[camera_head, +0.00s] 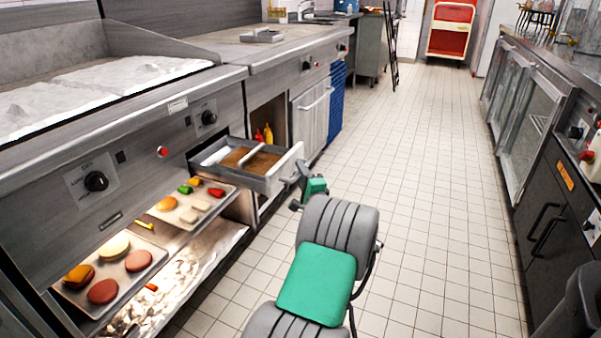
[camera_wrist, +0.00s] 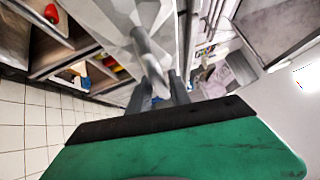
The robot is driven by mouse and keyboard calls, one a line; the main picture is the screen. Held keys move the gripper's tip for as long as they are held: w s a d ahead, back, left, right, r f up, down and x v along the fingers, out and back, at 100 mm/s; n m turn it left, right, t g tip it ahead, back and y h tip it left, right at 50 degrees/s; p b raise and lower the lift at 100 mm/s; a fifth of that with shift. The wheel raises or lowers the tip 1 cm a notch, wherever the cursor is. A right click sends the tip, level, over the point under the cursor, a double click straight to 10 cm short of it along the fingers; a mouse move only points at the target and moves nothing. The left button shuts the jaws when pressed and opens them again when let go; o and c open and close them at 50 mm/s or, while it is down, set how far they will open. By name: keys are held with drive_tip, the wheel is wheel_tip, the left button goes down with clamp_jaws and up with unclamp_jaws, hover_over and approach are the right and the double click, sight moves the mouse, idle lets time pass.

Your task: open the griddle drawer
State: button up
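The griddle drawer (camera_head: 286,170) stands pulled out from the griddle counter in the head view. Its inside shows compartments with brown and pale contents. My gripper (camera_head: 297,186) is at the drawer's front, on the aisle side. In the wrist view, the grey drawer handle (camera_wrist: 148,62) runs down between the two dark fingers of my gripper (camera_wrist: 160,88). The fingers look closed on the handle, though their contact is partly hidden. The green wrist body covers the lower part of that view.
Below the drawer, an open shelf holds a tray of patties and buns (camera_head: 112,270) and a tray with vegetables (camera_head: 190,207). Red and yellow bottles (camera_head: 263,135) stand in a cubby behind the drawer. The tiled aisle (camera_head: 420,200) is clear; dark-fronted counters line the right.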

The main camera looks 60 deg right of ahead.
drive_tip(key=shift+o, duration=1)
drive_tip(key=p+v, duration=0.1)
drive_tip(key=v, duration=0.6)
drive_tip(key=shift+s+a, duration=0.25)
drive_tip(key=shift+s, duration=0.05)
drive_tip(key=shift+s+f, duration=0.1)
